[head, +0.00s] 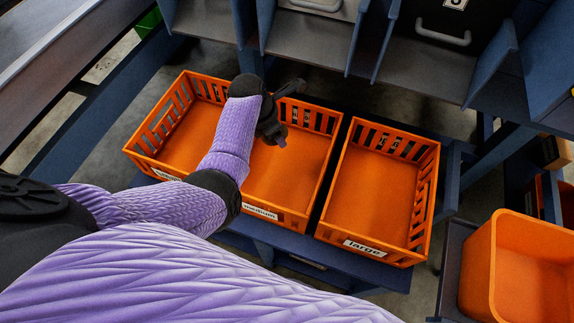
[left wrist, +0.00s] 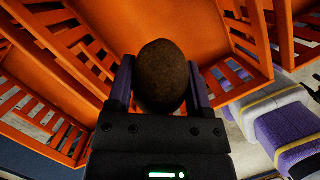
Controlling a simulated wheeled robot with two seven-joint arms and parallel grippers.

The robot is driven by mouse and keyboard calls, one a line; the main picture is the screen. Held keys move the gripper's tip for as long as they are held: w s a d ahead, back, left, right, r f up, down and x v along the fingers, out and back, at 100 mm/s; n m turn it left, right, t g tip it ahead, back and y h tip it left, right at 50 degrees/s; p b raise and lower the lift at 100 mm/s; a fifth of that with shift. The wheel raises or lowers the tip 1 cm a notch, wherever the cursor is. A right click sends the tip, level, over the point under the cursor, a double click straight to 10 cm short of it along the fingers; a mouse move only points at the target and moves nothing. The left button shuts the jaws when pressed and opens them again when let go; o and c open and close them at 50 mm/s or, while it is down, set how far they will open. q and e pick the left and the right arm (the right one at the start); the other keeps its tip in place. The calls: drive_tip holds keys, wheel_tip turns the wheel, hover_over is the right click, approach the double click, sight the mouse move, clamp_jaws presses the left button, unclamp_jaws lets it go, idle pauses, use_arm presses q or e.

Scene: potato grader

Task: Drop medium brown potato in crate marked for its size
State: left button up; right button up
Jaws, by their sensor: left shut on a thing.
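My left gripper (head: 285,115) is above the orange crate labelled medium (head: 298,165). In the left wrist view, its two fingers are shut on a dark brown potato (left wrist: 162,75), one on each side. The potato cannot be made out in the head view. The medium crate's visible floor is empty, though my arm hides part of it. The orange crate labelled large (head: 376,195) stands to its right and looks empty. My right gripper is not in view.
Another orange crate (head: 150,158) stands left of the medium one; its label is hard to read. An orange bin (head: 520,270) stands at the lower right. Blue-grey chutes (head: 425,67) rise behind the crates. A dark rail (head: 60,60) runs along the left.

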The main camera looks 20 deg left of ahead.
use_arm(q)
drive_tip(key=shift+f, duration=0.3)
drive_tip(key=shift+r, duration=0.1)
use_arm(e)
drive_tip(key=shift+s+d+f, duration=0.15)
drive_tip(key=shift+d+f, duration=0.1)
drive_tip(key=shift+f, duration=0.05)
use_arm(q)
drive_tip(key=o, duration=1.3)
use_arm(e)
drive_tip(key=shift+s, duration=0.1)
use_arm(q)
drive_tip(key=p+v, duration=0.6)
drive_tip(key=v, duration=0.4)
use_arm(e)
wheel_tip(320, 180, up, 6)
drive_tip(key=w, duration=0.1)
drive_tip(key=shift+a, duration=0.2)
use_arm(q)
drive_tip(key=shift+s, duration=0.1)
